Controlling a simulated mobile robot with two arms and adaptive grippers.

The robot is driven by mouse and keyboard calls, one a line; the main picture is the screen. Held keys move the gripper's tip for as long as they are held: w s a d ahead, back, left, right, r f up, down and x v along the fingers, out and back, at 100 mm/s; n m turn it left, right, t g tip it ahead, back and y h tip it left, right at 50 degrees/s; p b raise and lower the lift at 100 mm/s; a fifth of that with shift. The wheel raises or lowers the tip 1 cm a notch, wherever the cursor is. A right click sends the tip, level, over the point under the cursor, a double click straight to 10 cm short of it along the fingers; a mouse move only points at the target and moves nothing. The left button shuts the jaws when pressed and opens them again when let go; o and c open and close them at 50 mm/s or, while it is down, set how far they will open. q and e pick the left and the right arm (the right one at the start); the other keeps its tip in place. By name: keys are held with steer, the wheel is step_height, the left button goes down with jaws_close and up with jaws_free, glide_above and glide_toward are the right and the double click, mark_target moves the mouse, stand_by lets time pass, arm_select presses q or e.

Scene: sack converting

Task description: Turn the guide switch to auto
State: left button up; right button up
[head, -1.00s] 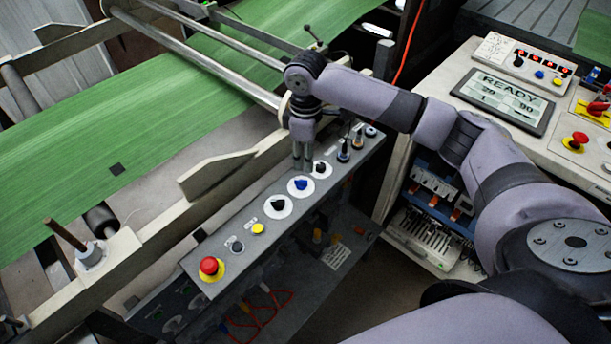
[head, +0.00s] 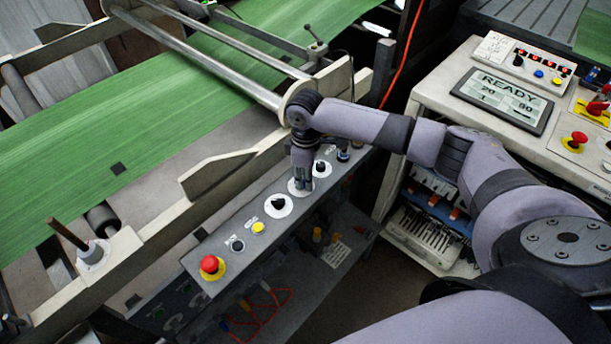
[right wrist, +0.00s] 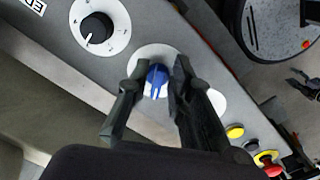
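A blue knob (right wrist: 157,78) on a white round dial plate (head: 294,188) sits on the grey control panel (head: 222,238); I cannot read its labels. In the right wrist view its pale marks face the lower edge of the picture. My right gripper (right wrist: 160,66) points down over this knob, one finger on each side, with narrow gaps visible. It is open around the knob. In the head view the right gripper (head: 302,184) hides the blue knob. My left gripper is not in view.
Along the panel are a black knob (head: 279,204), another black knob (head: 320,167), a yellow button (head: 258,227), a dark button (head: 237,245) and a red emergency button (head: 210,264). A cream console (head: 560,150) with a READY screen (head: 503,100) stands right. Green web (head: 150,130) lies behind.

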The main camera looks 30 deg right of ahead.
jaws_close()
steer(key=shift+s+r+m+p, duration=0.1)
steer(key=shift+r+m+p, duration=0.15)
steer(key=shift+p, duration=0.55)
steer(key=m+p, duration=0.2)
steer(key=p, duration=0.1)
steer(key=m+p, duration=0.3)
steer(key=p, duration=0.1)
steer(key=a+m+p, duration=0.1)
steer(key=m+p, duration=0.2)
steer(key=p, duration=0.1)
steer(key=shift+s, duration=0.15)
steer(key=shift+f+m+p, duration=0.15)
steer(key=shift+m+p, duration=1)
steer(key=shift+m, duration=0.5)
steer(key=shift+o, duration=1.4)
jaws_free()
